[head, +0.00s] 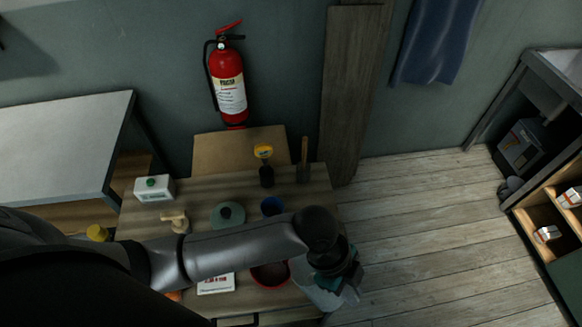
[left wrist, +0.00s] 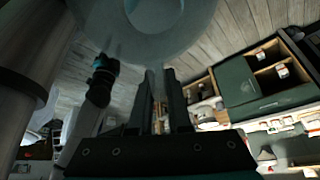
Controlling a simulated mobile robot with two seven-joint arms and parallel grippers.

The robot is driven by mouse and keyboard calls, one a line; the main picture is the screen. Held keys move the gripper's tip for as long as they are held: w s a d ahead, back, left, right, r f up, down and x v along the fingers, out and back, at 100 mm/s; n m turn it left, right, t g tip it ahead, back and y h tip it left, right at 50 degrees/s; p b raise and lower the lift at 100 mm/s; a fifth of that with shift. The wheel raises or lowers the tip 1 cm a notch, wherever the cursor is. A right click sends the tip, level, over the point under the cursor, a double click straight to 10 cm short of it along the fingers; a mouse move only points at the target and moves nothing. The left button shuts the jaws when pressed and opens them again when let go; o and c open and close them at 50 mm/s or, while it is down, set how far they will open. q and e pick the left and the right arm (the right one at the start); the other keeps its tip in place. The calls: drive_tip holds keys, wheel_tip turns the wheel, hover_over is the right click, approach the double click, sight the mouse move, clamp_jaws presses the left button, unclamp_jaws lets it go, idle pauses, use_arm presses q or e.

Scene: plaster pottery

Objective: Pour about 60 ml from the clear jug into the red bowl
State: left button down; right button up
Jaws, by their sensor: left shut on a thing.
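The clear jug (head: 313,287) is at the front right of the table in the head view, partly hidden by my left gripper (head: 337,272). That gripper is shut on the jug. In the left wrist view the jug (left wrist: 140,35) fills the top, pale and see-through, with the fingers (left wrist: 160,98) below it. Its tilt and its liquid level are hard to tell. The red bowl (head: 270,284) sits on the table just left of the jug, its back part hidden by my left arm. My right gripper is not seen.
On the table (head: 200,190) stand a blue cup (head: 271,206), a green lidded pot (head: 228,215), a wooden tool (head: 177,220), a white box (head: 154,188) and a yellow-topped dark item (head: 264,165). A white card (head: 215,284) lies left of the bowl. Open floor lies to the right.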

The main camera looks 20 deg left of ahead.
use_arm(q)
drive_tip(key=shift+w+a+r+h, duration=0.1)
drive_tip(key=shift+a+r+h, duration=0.15)
drive_tip(key=shift+a+h, duration=0.35)
drive_tip(key=shift+w+a+r+h, duration=0.1)
drive_tip(key=shift+a+r+h, duration=0.1)
drive_tip(key=shift+a+h, duration=0.35)
drive_tip(key=shift+a+f, duration=0.1)
drive_tip(key=shift+a, duration=0.15)
drive_tip(key=a+f+h+b, duration=0.1)
drive_tip(key=b, duration=0.2)
drive_tip(key=shift+f+g+h, duration=0.1)
drive_tip(key=shift+g+h, duration=0.2)
drive_tip(key=shift+h, duration=0.05)
drive_tip(key=shift+w+a+r+h+b, duration=0.1)
drive_tip(key=shift+a+r+h+b, duration=0.35)
drive_tip(key=shift+h+b, duration=0.4)
drive_tip(key=a+f+h+b, duration=0.1)
drive_tip(key=h+b, duration=0.1)
drive_tip(key=b, duration=0.3)
drive_tip(key=shift+w+a+f, duration=0.1)
drive_tip(key=shift+a, duration=0.25)
drive_tip(key=shift+w+a+g+h+b, duration=0.1)
drive_tip(key=shift+a+g+h+b, duration=0.2)
drive_tip(key=shift+a+h+b, duration=0.55)
drive_tip(key=shift+y+b, duration=0.3)
drive_tip(key=shift+b, duration=0.05)
